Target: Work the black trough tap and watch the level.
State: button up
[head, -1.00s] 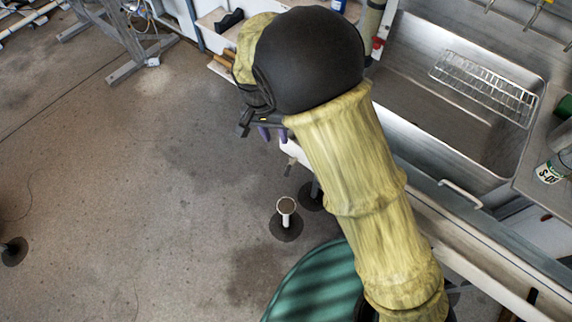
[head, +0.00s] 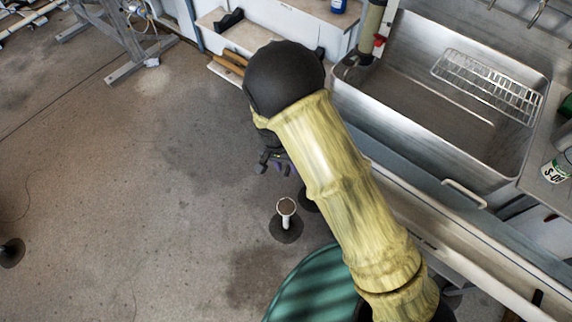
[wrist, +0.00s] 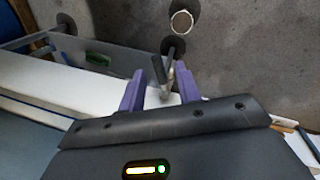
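In the wrist view a small tap (wrist: 169,82) with a dark lever (wrist: 158,67) stands out from the end of a white surface (wrist: 95,84). My gripper (wrist: 160,88) has two purple fingers spread apart, with the tap showing between their tips and a little beyond them. I see no contact, and the depth between tap and fingers is hard to judge. In the head view my gripper (head: 275,165) hangs below my black arm joint, and I cannot pick out the tap there. No liquid level is readable.
A metal sink (head: 400,110) with a wire rack (head: 490,85) and a red-marked fitting (head: 379,41) is on the right. A white upright pipe (head: 286,207) stands on the floor below my gripper, near a teal round thing (head: 315,285). The floor at left is open.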

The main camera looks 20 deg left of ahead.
grip_shut()
jog(key=shift+d+n, duration=0.1)
jog(key=shift+n, duration=0.2)
jog(key=shift+d+n+p, duration=0.35)
jog(key=shift+n+p, duration=0.35)
jog(key=shift+n, duration=0.4)
jog(key=shift+w+d+n+t+y+p, duration=0.2)
jog(key=shift+w+d+n+t+y, duration=0.15)
jog(key=shift+n, duration=1.45)
jog(key=shift+w+d+n+t+y+p, duration=0.25)
jog(key=shift+w+d+n, duration=0.2)
jog(key=shift+n, duration=1.35)
jog(key=shift+w+d+n+t+y+p, duration=0.2)
jog(key=shift+w+d+n+t, duration=0.15)
jog(key=shift+n, duration=1.45)
